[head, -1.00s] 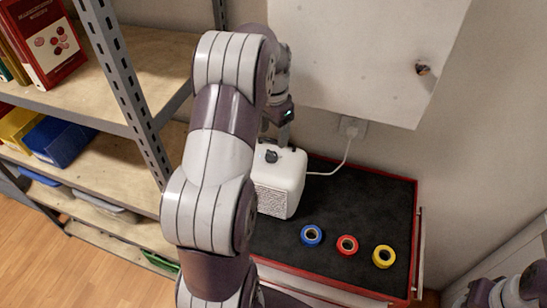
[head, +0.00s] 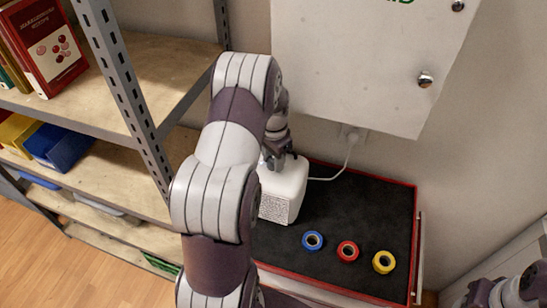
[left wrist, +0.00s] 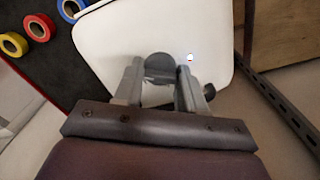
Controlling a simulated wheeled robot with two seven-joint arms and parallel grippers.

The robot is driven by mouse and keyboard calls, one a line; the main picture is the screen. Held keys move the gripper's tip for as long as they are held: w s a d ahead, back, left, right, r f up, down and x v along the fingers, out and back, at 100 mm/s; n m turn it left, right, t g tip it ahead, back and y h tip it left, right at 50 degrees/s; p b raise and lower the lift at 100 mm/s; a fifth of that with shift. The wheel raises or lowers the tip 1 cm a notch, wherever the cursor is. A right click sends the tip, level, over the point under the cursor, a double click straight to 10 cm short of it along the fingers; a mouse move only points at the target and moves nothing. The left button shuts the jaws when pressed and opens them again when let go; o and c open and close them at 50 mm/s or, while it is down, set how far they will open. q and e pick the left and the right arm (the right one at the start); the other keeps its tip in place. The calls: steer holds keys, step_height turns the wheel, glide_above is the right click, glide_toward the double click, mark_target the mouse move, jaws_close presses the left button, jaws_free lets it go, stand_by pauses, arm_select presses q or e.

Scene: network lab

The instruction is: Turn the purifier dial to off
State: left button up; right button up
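The purifier (head: 284,192) is a white rounded box with a grille on its front, standing on the black mat at the back left of the red-edged cart. My left gripper (head: 279,156) is down at its top and hides the dial in the head view. In the left wrist view, the dark grey dial (left wrist: 160,66) lies between the two fingers of my left gripper (left wrist: 160,75) on the white top (left wrist: 110,45). The fingers sit close on both sides of it; whether they press on it I cannot tell. A small light (left wrist: 190,57) glows beside the dial. My right gripper is not shown.
Blue (head: 313,240), red (head: 348,250) and yellow (head: 384,262) tape rolls lie on the mat to the right. A white cable (head: 335,176) runs to a wall socket. A white wall cabinet (head: 365,65) hangs behind; a metal shelf (head: 128,95) stands close on the left.

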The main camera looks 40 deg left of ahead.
arm_select(q)
steer(key=shift+r, duration=0.1)
steer(key=n+b, duration=0.1)
steer(key=n, duration=0.4)
steer(key=shift+w, duration=0.1)
steer(key=n+b, duration=0.1)
steer(key=n, duration=0.5)
steer(key=shift+a, duration=0.1)
steer(key=n+b, duration=0.1)
steer(key=n, duration=0.5)
steer(key=shift+r+n, duration=0.1)
steer(key=shift+n, duration=0.3)
steer(key=n, duration=0.5)
steer(key=shift+n+b, duration=0.35)
steer(key=shift+n, duration=0.05)
steer(key=o, duration=1.1)
steer(key=shift+c, duration=0.2)
